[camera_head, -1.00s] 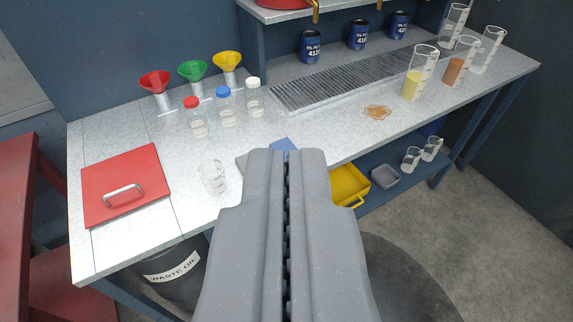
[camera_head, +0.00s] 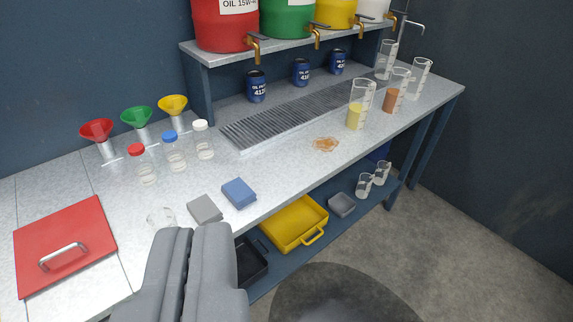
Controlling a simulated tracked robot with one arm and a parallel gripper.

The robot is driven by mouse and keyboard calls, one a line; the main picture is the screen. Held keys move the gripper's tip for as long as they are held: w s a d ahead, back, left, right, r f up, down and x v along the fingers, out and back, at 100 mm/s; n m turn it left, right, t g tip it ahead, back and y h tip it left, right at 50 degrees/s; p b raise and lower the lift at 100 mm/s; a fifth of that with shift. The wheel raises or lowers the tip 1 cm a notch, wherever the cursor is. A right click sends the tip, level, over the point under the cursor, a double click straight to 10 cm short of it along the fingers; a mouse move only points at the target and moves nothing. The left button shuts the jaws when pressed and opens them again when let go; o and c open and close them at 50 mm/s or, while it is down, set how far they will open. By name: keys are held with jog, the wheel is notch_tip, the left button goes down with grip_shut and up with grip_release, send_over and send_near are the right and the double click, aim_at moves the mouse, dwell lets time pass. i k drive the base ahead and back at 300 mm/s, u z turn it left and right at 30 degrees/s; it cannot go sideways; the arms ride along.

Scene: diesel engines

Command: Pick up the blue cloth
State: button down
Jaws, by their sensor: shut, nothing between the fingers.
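The blue cloth (camera_head: 239,193) is a small folded square lying flat on the grey bench top (camera_head: 280,175), near its front edge. A grey folded cloth (camera_head: 205,209) lies just left of it. My gripper (camera_head: 195,240) is shut and empty, low in the view. Its tips appear below and left of the blue cloth, apart from it. The blue cloth is in full view.
Capped bottles (camera_head: 174,152) and funnels (camera_head: 136,118) stand behind. An amber spill (camera_head: 326,144) lies to the right. A yellow tray (camera_head: 295,224) sits on the lower shelf.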

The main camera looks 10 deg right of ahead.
aim_at(236, 191)
jog(key=u, duration=0.15)
jog(key=k, duration=0.4)
jog(key=z, duration=0.8)
jog(key=i, duration=1)
jog(key=u, duration=0.45)
jog(key=i, duration=0.8)
jog(key=u, duration=0.6)
